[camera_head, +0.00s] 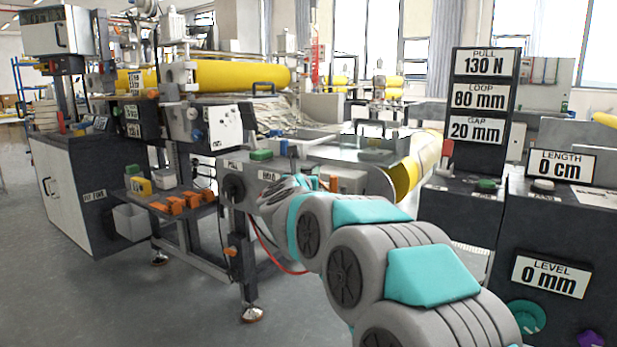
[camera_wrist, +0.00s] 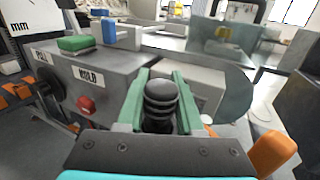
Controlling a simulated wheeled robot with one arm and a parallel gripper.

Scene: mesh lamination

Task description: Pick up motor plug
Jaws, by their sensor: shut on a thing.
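The motor plug (camera_wrist: 161,101), a black ribbed piece with a rounded top, stands between the two green fingers of my gripper (camera_wrist: 163,82) in the wrist view. My gripper is shut on it. The plug's lower end is hidden by the gripper body. In the head view my arm reaches to the grey machine's front by the HOLD label, and its own links hide the fingers and the plug.
The grey machine front (camera_wrist: 120,78) with a red button (camera_wrist: 86,104) is close on the left. A green block (camera_wrist: 75,44) and a blue block (camera_wrist: 108,31) sit on top. A red cable (camera_head: 275,256) hangs below the machine. Open floor (camera_head: 190,300) lies front left.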

